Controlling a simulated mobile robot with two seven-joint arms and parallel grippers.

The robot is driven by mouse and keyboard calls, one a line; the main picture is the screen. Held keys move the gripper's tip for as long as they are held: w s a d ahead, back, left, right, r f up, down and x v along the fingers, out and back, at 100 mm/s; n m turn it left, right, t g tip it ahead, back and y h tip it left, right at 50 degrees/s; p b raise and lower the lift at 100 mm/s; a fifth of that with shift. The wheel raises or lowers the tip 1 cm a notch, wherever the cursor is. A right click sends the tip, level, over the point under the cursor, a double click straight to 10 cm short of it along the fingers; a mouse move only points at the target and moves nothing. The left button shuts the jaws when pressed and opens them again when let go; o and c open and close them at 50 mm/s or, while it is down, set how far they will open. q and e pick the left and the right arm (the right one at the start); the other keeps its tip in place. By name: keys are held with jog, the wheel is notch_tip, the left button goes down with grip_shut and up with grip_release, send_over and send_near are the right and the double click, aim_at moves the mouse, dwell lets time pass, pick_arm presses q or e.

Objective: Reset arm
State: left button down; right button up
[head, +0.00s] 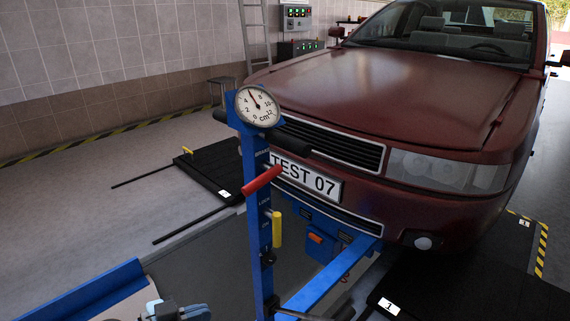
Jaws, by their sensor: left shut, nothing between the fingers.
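The blue jack column (258,215) stands upright in front of the car. A round dial gauge marked in cm (257,106) sits on its top. A red handle (262,180) sticks out up and to the right, and a yellow handle (277,229) hangs on the column below it. My left gripper (180,311) is at the bottom edge, left of the column and apart from it. It is shut and empty, and partly cut off by the frame. My right gripper is not in view.
A dark red car (370,95) with the plate TEST 07 (306,179) fills the right. A blue beam (330,278) runs from the column's foot toward it. Black platforms (213,165) lie either side. A blue rail (95,290) is at lower left; the left floor is open.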

pick_arm(q)
jog(key=s+d+r+t+h+p, duration=0.2)
jog(key=s+d+r+h+p, duration=0.1)
jog(key=s+d+r, duration=0.7)
jog(key=s+a+r+n+t+y+p, duration=0.1)
jog(key=a+r+n+t+y+p, duration=0.55)
jog(key=p, duration=1.55)
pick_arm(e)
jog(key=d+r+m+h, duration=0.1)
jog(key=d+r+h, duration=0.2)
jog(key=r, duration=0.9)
pick_arm(q)
jog(key=s+a+r+n+g+y+p, duration=0.1)
jog(key=s+a+r+g+y+p, duration=0.4)
jog(key=p, duration=1.3)
jog(key=shift+a+r+g+y, duration=0.35)
jog(key=shift+a+r+y, duration=0.2)
jog(key=shift+y, duration=0.1)
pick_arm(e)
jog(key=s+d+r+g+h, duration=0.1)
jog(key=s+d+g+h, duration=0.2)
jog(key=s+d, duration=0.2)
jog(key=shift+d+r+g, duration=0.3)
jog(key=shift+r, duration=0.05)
